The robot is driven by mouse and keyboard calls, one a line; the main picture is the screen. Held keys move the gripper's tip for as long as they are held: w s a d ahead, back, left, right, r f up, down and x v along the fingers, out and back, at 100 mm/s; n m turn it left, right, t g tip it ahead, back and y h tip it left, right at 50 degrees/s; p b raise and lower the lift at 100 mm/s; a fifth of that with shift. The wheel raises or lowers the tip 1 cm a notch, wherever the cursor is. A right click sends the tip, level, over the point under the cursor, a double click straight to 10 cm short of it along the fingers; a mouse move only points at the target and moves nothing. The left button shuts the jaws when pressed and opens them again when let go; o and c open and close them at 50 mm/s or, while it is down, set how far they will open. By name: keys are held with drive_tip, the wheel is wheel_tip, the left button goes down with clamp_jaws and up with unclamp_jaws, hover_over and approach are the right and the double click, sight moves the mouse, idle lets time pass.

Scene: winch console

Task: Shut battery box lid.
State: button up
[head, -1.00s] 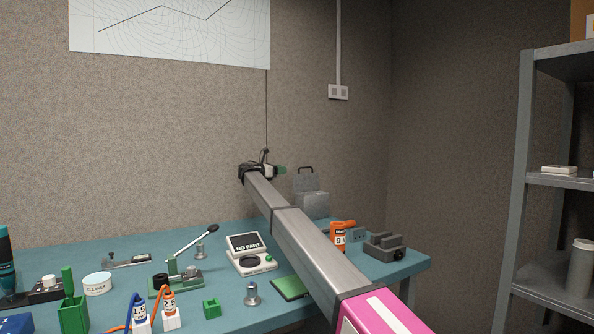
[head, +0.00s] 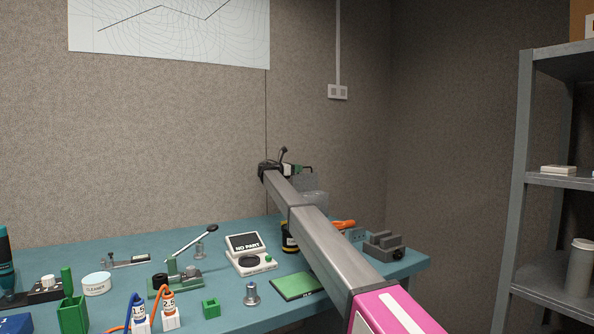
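The battery box (head: 316,197) is a grey box at the back right of the bench, partly hidden behind my arm. Its grey lid (head: 309,183) stands up, open, at the back of the box. My gripper (head: 308,169) is at the top edge of the lid in the picture and covers the lid's handle area. I cannot tell whether it touches the lid or is in front of it. The fingers are small and dark with green, and their gap cannot be made out.
A grey vise-like block (head: 384,246) is at the bench's right end. An orange tool (head: 344,224) and a yellow-black roll (head: 289,238) flank my arm. A NO PART console (head: 249,254) and a green pad (head: 297,286) stand nearer. A shelf (head: 560,182) is at right.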

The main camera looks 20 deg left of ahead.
clamp_jaws()
drive_tip(key=s+d+f+m, duration=0.1)
drive_tip(key=s+d+m, duration=0.1)
drive_tip(key=m, duration=0.1)
drive_tip(key=s+d+f+m, duration=0.1)
drive_tip(key=s+d+m, duration=0.1)
drive_tip(key=d+m, duration=0.1)
drive_tip(key=s+d+f+m, duration=0.1)
drive_tip(key=s+d+m, duration=0.2)
drive_tip(key=m, duration=0.1)
drive_tip(key=shift+f+m, duration=0.2)
drive_tip(key=shift+m, duration=0.2)
drive_tip(key=shift+s+d+f+m, duration=0.3)
drive_tip(key=shift+f+m, duration=0.15)
drive_tip(key=shift+f, duration=0.15)
drive_tip(key=shift+s+d+f+m, duration=0.25)
drive_tip(key=shift+f+m, duration=0.25)
drive_tip(key=shift+f, duration=0.15)
drive_tip(key=shift+s+d+f+m, duration=0.2)
drive_tip(key=shift+d+f+m, duration=0.1)
drive_tip(key=shift+f+m, duration=0.25)
drive_tip(key=shift+f, duration=0.1)
